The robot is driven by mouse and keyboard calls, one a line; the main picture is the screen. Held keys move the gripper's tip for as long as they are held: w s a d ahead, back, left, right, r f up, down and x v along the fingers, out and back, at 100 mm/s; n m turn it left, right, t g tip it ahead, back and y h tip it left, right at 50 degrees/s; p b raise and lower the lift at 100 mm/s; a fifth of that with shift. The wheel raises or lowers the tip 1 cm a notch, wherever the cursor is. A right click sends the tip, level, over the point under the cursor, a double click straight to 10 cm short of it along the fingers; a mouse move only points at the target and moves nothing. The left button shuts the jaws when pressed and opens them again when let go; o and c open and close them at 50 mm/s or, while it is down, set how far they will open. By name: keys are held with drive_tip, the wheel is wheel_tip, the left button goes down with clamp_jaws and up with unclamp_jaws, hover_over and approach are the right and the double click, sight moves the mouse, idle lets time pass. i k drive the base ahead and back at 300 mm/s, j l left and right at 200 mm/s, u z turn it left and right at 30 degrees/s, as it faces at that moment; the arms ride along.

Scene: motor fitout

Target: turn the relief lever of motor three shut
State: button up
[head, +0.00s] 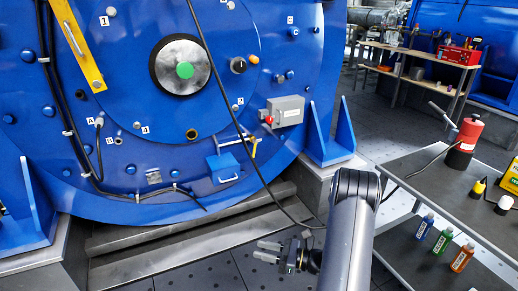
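A large blue motor housing (110,165) fills the left half of the head view. A small yellow lever (253,147) stands roughly upright on a fitting at its lower right, below the grey box. A grey box (287,110) with a red knob (269,120) is just above it. I cannot tell for sure which of these is the relief lever, or read a motor number. My gripper (267,250) is low in front of the housing, well below the yellow lever and apart from it. Its two fingers point left, are spread and hold nothing.
A black cable (225,95) hangs across the housing front. Blue brackets (330,140) stick out at its base. At right, a grey cart (420,180) carries a red-and-black cylinder (464,143) and several bottles (442,241). A workbench (425,56) stands behind.

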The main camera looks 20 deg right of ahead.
sight(256, 142)
drive_tip(key=i+l+z, duration=0.25)
drive_tip(key=i, duration=0.6)
drive_tip(key=i+j+z, duration=0.1)
drive_tip(key=i+z, duration=0.15)
drive_tip(key=i, duration=0.65)
